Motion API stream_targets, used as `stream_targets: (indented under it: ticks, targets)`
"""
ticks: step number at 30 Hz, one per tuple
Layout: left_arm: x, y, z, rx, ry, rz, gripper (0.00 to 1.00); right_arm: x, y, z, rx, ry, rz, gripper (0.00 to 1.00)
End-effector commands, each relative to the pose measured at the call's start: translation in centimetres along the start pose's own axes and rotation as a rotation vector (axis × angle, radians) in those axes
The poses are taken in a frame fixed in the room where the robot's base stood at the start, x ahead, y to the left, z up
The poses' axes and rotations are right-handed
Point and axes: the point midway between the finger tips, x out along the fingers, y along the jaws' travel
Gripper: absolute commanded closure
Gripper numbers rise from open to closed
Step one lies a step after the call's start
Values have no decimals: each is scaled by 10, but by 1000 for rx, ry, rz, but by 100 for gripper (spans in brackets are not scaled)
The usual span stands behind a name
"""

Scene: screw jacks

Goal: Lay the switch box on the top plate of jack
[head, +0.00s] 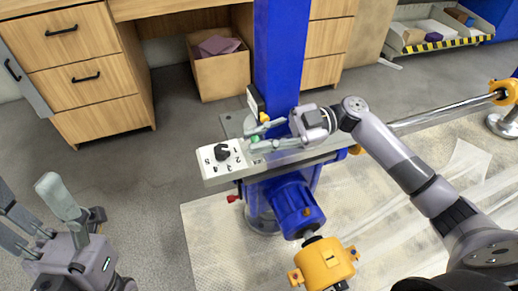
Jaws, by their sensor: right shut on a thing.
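The switch box (217,158) is white, with a black knob and numbers on its top face. It shows over the left end of the grey metal top plate (218,177) of the blue jack (290,205). I cannot tell whether it touches the plate. My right gripper (257,138) comes in from the right, with its fingers at the box's right edge, shut on it; a finger hides part of that edge. A green part shows between the fingers. My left gripper (38,212) is open and empty at the lower left, away from the jack.
A blue column (281,60) rises behind the plate. A yellow part (325,262) is at the front of the jack, and a chrome rod (445,112) runs right. Wooden drawers (75,50) and a box (220,70) stand behind. The grey floor at left is clear.

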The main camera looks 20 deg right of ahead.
Motion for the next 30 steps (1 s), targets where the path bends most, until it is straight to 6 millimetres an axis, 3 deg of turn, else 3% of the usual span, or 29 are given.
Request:
stream_targets:
  ticks: [4,13,14,21,30]
  targets:
    - [-7,0,3,0,-5,1,40,0,-8,18,-2,4,3,100]
    - [0,0,3,1,13,10,40,0,-9,22,-3,4,3,100]
    - [-1,0,3,1,14,10,40,0,-11,25,2,1,1,82]
    - [-1,0,2,1,15,8,40,0,-10,24,1,1,1,66]
    - [-2,0,2,2,13,5,40,0,-10,24,0,1,1,63]
